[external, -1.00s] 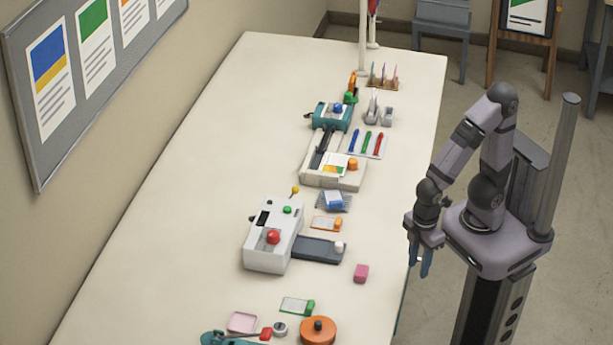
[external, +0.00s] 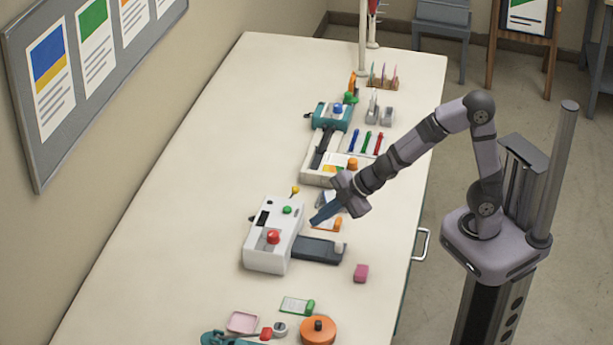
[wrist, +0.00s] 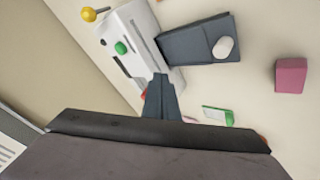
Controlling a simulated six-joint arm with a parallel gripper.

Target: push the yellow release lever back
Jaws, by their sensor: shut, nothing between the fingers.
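The yellow release lever (external: 295,190) is a small yellow knob on a short stem at the far side of the white laminator (external: 262,252). In the wrist view the yellow knob (wrist: 88,15) shows at the top left, beside the laminator body (wrist: 133,35). My gripper (external: 314,224) is shut and empty. It is just right of the laminator in the external view, apart from the lever, which is up and to the left of it. In the wrist view my shut blue-grey fingers (wrist: 161,82) point toward the laminator's front and hide part of it.
The laminator has a green button (external: 287,210) and a red button (external: 273,237) on top. A dark tray (external: 318,250) with a white knob extends to its right. A pink block (external: 361,273) lies nearby. An orange-ended card (external: 335,225) lies under my gripper. The table left of the laminator is clear.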

